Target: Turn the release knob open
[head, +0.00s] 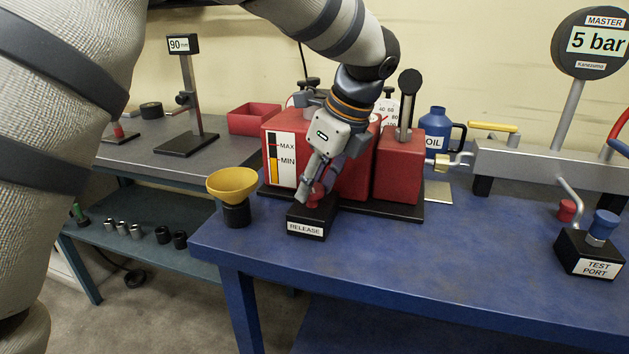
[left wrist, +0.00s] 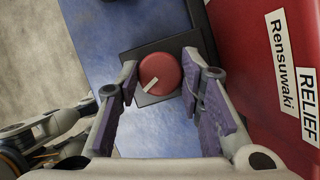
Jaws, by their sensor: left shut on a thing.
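The release knob is a round red knob (head: 314,198) on a black block (head: 307,228) labelled RELEASE, at the front left of the blue bench. My left gripper (head: 311,191) comes down over it from above, tilted. In the left wrist view the knob (left wrist: 160,73) sits between the two purple-padded fingers of the gripper (left wrist: 159,78), near their tips. The fingers are shut on the knob. A white pointer line on the knob points to the lower left of that view.
A red tank unit (head: 352,178) with a MAX/MIN gauge stands just behind the knob. A yellow funnel (head: 232,186) stands close on the left. A test port block (head: 590,254) and a manifold (head: 540,166) are at the right. The bench's middle front is clear.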

